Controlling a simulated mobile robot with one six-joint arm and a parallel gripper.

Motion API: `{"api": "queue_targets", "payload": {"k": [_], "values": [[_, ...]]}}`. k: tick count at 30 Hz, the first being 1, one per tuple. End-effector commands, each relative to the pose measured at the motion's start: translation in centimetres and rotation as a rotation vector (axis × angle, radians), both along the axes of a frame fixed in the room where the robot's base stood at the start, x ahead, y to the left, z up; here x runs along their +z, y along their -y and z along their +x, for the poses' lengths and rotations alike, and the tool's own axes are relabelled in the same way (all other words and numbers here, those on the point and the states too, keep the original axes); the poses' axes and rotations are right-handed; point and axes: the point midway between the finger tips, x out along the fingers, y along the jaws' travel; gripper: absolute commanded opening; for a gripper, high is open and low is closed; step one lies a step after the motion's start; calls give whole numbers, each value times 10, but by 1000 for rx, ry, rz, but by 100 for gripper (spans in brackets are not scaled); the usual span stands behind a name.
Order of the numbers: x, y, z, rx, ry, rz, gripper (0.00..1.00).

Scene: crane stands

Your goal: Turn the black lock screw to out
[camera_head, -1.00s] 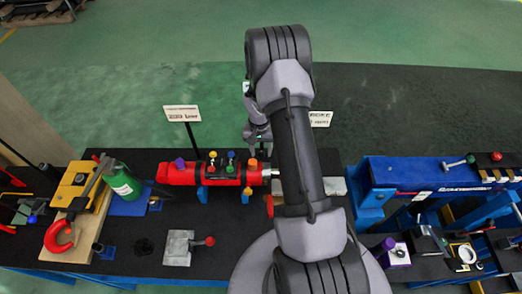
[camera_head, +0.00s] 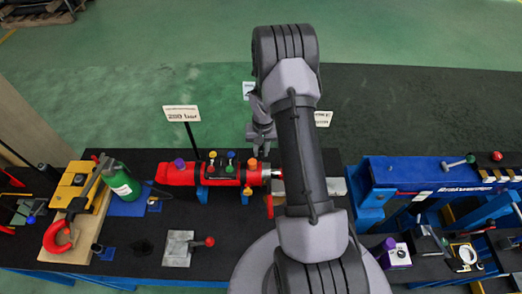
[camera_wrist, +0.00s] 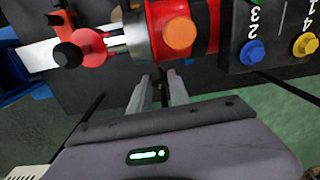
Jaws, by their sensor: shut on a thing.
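The red cylinder (camera_head: 190,173) lies along the bench, with coloured knobs on top. In the wrist view its red body (camera_wrist: 212,25) and an orange knob (camera_wrist: 179,33) are just beyond the fingers. My gripper (camera_wrist: 163,78) is shut on a small dark thing at the cylinder's near side, which I take for the black lock screw; it is mostly hidden between the fingers. In the head view my gripper (camera_head: 259,150) is at the cylinder's right end, partly hidden by my arm. A separate black knob (camera_wrist: 68,54) shows left of the silver rod end.
A block with numbered blue (camera_wrist: 252,52) and yellow (camera_wrist: 305,44) knobs is close on the right in the wrist view. A sign (camera_head: 182,113) stands behind the cylinder. A grey block with a red-knobbed lever (camera_head: 208,241) sits in front. A blue stand (camera_head: 400,170) is to the right.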

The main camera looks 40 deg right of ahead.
Motion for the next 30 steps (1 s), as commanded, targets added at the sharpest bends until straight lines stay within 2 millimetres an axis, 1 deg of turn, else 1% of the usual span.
{"api": "queue_targets", "payload": {"k": [2, 3, 6, 14, 17, 20, 30], "values": [[0, 0, 0, 0, 0, 0, 0], [0, 0, 0, 0, 0, 0, 27], [0, 0, 0, 0, 0, 0, 45], [0, 0, 0, -1, 0, 0, 45], [6, 0, 0, -1, 1, -1, 45], [24, 1, 1, -1, 3, -2, 45], [119, 4, -1, 0, 4, -3, 45]]}}
